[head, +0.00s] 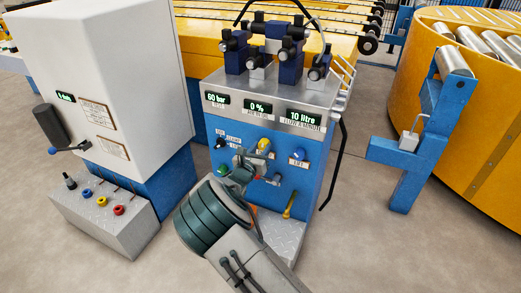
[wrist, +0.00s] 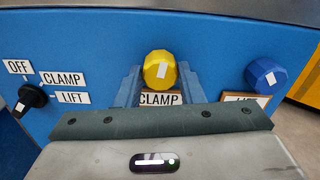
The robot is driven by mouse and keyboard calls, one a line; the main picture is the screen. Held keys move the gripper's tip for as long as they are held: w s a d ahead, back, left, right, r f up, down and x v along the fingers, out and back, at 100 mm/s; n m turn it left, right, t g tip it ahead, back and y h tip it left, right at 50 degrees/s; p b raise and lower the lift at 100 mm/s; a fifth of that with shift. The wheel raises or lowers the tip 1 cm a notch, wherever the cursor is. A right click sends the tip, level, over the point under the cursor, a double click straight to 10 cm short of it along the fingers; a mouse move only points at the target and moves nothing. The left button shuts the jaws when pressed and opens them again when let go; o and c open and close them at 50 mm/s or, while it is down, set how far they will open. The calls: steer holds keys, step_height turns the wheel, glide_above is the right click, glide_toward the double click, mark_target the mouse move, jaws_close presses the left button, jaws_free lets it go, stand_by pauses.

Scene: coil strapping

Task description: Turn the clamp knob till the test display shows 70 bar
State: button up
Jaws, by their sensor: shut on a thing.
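The yellow clamp knob (wrist: 159,66) is on the blue front panel, above a sign reading CLAMP (wrist: 160,99). It also shows in the head view (head: 264,145). My gripper (wrist: 160,80) is shut on the knob, one finger on each side. The knob's white mark stands nearly upright. In the head view my gripper (head: 255,158) reaches the panel from below and hides part of it. The test display (head: 216,98) reads 60 bar.
Other displays read 0 % (head: 258,107) and 10 litre (head: 303,116). A black selector (wrist: 31,97) with OFF, CLAMP and LIFT labels is left of the knob; a blue knob (wrist: 266,75) is right. A white cabinet (head: 100,80) stands left, a blue post (head: 430,140) right.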

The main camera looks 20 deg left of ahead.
steer(key=m+b, duration=0.1)
steer(key=m, duration=0.4)
steer(key=shift+f, duration=0.1)
steer(key=o, duration=1)
steer(key=shift+s+a, duration=0.1)
steer(key=shift+s, duration=0.5)
steer(key=s+p, duration=0.1)
steer(key=s, duration=0.3)
steer(key=s+p, duration=0.1)
steer(key=s, duration=0.3)
steer(key=s+a+p, duration=0.1)
steer(key=s, duration=0.3)
steer(key=shift+s+p, duration=0.3)
steer(key=shift+s, duration=0.05)
steer(key=shift+d, duration=0.1)
